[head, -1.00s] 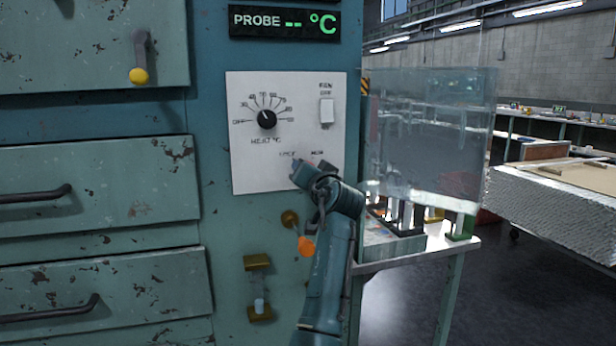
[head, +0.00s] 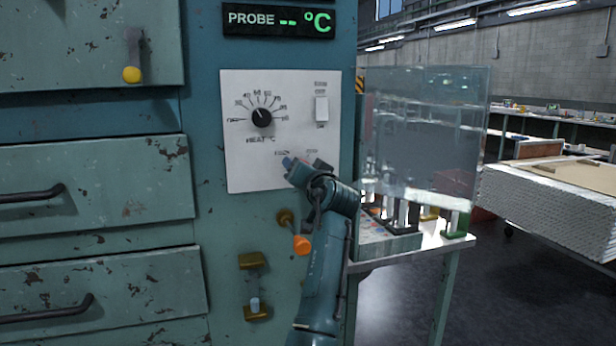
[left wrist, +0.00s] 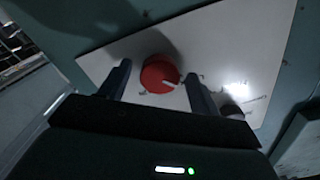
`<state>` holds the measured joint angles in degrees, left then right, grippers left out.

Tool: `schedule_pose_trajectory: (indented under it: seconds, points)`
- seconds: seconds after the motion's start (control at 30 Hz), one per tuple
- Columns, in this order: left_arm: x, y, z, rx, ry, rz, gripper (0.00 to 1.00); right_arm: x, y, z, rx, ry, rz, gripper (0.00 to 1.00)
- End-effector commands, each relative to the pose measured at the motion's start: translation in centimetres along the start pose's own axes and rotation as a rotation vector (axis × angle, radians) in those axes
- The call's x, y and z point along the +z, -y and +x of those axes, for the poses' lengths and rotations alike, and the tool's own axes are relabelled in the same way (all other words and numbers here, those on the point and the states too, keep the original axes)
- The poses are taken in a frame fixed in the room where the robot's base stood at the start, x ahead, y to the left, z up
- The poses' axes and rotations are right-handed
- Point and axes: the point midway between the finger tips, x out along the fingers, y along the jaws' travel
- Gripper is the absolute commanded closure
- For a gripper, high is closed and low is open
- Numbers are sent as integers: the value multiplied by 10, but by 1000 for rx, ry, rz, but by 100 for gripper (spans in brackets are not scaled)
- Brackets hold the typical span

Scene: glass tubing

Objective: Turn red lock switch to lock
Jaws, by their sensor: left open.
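The red lock switch (left wrist: 160,74) is a round red knob with a pale pointer line on a white panel. In the left wrist view it sits between the two fingers of my left gripper (left wrist: 158,73), which is open around it. A gap shows on the right; I cannot tell whether the left finger touches. In the head view my left gripper (head: 303,168) is at the lower right of the white panel (head: 245,175), just below two small blurred labels. It hides the red switch there. My right gripper is not in view.
The panel also carries a black heat dial (head: 262,117) and a white rocker switch (head: 321,109). Below are an orange-tipped lever (head: 301,245) and a brass fitting (head: 254,286). A clear shield (head: 425,130) stands right of the cabinet. Drawer handles (head: 45,311) project at left.

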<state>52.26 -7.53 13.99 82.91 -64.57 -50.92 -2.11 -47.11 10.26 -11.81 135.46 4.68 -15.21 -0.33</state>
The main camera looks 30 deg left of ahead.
Motion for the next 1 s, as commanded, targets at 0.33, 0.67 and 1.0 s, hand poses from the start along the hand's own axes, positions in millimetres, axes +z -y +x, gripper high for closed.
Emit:
schedule_pose_trajectory:
  seconds: [0.33, 0.67, 1.0]
  points:
    - [1, -2, -66, 5, -1, -2, 37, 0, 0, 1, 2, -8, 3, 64]
    - [0, -1, -121, 2, 0, -1, 37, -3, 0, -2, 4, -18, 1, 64]
    - [0, 0, -129, 1, 0, -2, 37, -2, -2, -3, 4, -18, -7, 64]
